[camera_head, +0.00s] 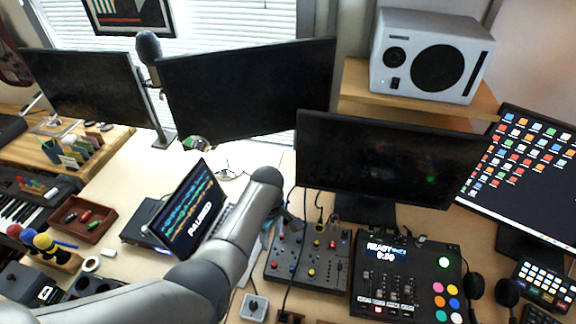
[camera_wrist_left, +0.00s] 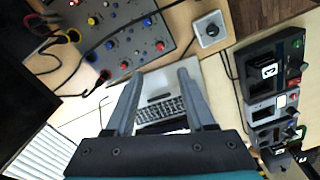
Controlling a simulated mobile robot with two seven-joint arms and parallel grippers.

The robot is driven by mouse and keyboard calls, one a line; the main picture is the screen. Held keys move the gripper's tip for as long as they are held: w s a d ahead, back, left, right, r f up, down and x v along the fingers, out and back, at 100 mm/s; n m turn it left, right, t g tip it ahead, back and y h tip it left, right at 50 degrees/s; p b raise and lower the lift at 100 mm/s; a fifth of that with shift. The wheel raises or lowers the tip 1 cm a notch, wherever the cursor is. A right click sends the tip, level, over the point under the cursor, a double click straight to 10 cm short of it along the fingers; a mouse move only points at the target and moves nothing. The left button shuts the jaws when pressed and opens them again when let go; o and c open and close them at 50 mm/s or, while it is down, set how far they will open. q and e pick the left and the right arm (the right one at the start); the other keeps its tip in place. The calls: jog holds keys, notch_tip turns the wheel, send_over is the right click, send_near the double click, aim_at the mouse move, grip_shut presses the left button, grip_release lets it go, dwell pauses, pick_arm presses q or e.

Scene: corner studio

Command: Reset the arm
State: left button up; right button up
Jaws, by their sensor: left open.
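My left arm (camera_head: 232,250) reaches in from the lower left of the head view, over the desk between the open laptop (camera_head: 195,212) and the grey mixer (camera_head: 308,258). Its left gripper (camera_head: 284,214) is mostly hidden behind the wrist. In the left wrist view the left gripper (camera_wrist_left: 160,75) has its two grey fingers apart, with nothing between them. The laptop keyboard (camera_wrist_left: 160,108) shows beyond and between the fingers. The mixer (camera_wrist_left: 125,35) lies past the fingertips. My right gripper is in neither view.
Monitors (camera_head: 250,88) stand along the back, with a microphone (camera_head: 148,46) between two. A console reading READY (camera_head: 405,280) sits right of the mixer. A small knob box (camera_head: 254,306) stands at the front. Cables (camera_head: 303,240) cross the mixer. A white speaker (camera_head: 430,55) stands on a shelf.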

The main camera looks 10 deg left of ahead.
pick_arm(q)
jog(key=shift+s, duration=0.1)
jog(key=s+a+r+m+t, duration=0.2)
jog(key=s+a+m, duration=0.2)
jog(key=s+m, duration=0.5)
jog(key=s+r+m+t, duration=0.2)
jog(key=s+r+m, duration=0.4)
jog(key=s+r, duration=0.6)
jog(key=s+f+g+b, duration=0.3)
jog(key=f+b, duration=0.8)
jog(key=f, duration=2.5)
jog(key=s+a+f+b, duration=0.1)
jog(key=s+f+b, duration=0.4)
jog(key=s+f, duration=0.3)
jog(key=s+a+f+b, duration=0.1)
jog(key=s+f+b, duration=0.4)
jog(key=f, duration=1)
jog(key=s, duration=0.3)
jog(key=shift+s+a+f, duration=0.15)
jog(key=shift+s+f, duration=0.05)
jog(key=shift+s, duration=0.1)
